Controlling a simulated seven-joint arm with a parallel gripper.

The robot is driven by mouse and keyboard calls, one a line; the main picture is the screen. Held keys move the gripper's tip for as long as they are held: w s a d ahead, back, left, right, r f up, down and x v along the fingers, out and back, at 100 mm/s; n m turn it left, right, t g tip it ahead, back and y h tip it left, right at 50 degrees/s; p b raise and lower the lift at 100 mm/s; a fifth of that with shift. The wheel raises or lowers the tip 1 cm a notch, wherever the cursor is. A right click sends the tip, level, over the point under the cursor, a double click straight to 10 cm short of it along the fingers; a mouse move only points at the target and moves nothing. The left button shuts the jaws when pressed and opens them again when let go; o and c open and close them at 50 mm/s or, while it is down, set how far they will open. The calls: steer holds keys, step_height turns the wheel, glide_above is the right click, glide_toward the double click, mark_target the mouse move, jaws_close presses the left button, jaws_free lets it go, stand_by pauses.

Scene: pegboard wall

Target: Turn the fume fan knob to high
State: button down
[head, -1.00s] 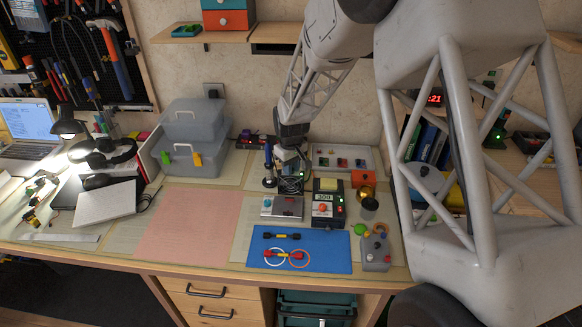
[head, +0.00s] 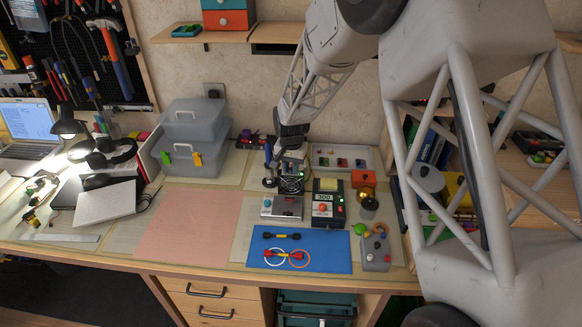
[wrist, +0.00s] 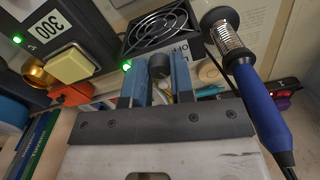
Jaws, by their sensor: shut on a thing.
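The fume fan (head: 290,184) stands on the bench behind a small silver box, a dark unit with a round grille. In the wrist view its grille (wrist: 160,30) is at the top, with a partly hidden white label (wrist: 184,50) below. My gripper (wrist: 160,84) has its blue fingers shut on the fan's dark round knob (wrist: 158,66), one finger on each side. The knob's pointer is not visible, so I cannot tell its setting. A green light (wrist: 126,66) glows left of the knob. In the head view my gripper (head: 291,158) hides the knob.
A soldering iron (wrist: 258,100) with a blue handle stands close on the right in the wrist view. A station reading 300 (head: 327,205) stands right of the fan. A brass pot (head: 369,203) and orange box (head: 362,178) are beyond it. The pink mat (head: 188,222) is clear.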

mark_target(291, 169)
steer(key=m, duration=1.2)
steer(key=shift+m, duration=0.3)
stand_by(0.3)
steer(key=c, duration=1)
jaws_free()
steer(key=shift+r, duration=3.9)
